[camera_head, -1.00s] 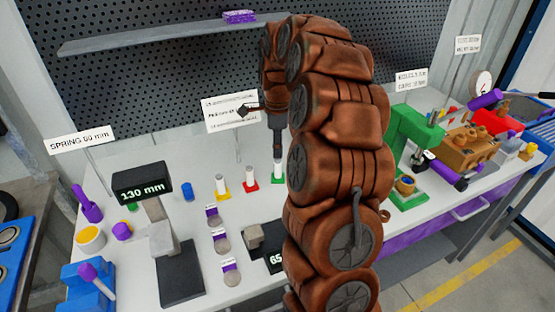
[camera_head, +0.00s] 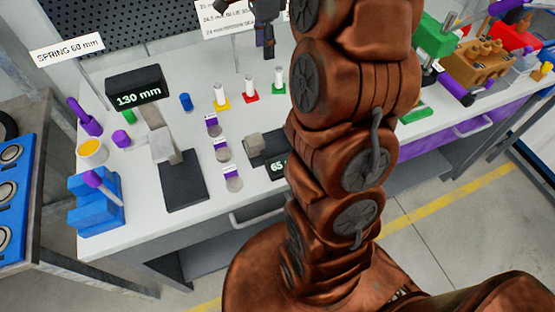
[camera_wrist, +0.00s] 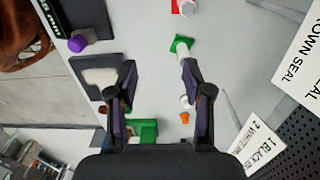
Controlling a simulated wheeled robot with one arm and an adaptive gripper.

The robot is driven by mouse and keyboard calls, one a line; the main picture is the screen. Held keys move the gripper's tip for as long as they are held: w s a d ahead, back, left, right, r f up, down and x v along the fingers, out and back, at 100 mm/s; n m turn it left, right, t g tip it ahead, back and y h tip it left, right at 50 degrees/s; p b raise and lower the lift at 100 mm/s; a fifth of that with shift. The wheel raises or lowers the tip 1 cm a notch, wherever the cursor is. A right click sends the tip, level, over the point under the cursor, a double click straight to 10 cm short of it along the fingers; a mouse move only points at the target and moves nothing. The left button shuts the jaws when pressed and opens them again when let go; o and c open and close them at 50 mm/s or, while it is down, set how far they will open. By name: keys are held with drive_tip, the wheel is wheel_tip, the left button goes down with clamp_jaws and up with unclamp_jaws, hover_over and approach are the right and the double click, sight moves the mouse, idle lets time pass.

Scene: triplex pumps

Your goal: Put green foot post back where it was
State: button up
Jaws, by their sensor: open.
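The green foot post (camera_head: 278,80), a white post on a green square foot, stands upright on the light workbench at the right end of a row in the head view. It also shows in the wrist view (camera_wrist: 180,46), near the tip of one finger. The red foot post (camera_head: 251,89) and the yellow foot post (camera_head: 221,97) stand to its left. My gripper (camera_head: 267,50) is above and a little left of the green foot post, pointing down. In the wrist view my gripper (camera_wrist: 158,72) has its fingers wide apart with nothing between the tips.
Left on the bench are a scale reading 130 mm (camera_head: 184,188), a blue block (camera_head: 98,218) and purple parts. A second black gauge (camera_head: 262,148) stands before the posts. A green machine (camera_head: 432,38) and brown pump (camera_head: 478,62) stand right. Label cards stand behind the posts.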

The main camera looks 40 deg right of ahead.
drive_tip(key=s+a+n, duration=1.1)
drive_tip(key=s+a, duration=0.2)
drive_tip(key=s, duration=0.1)
drive_tip(key=s+a+f+n, duration=0.2)
drive_tip(key=s+n, duration=0.3)
drive_tip(key=s, duration=0.3)
drive_tip(key=s+a+f+n+g, duration=0.1)
drive_tip(key=s+a+f+n, duration=0.2)
drive_tip(key=s, duration=0.4)
drive_tip(key=shift+s+a+f+n+g, duration=0.3)
drive_tip(key=shift+f+n, duration=0.3)
drive_tip(key=shift+n, duration=0.5)
drive_tip(key=shift+r, duration=0.1)
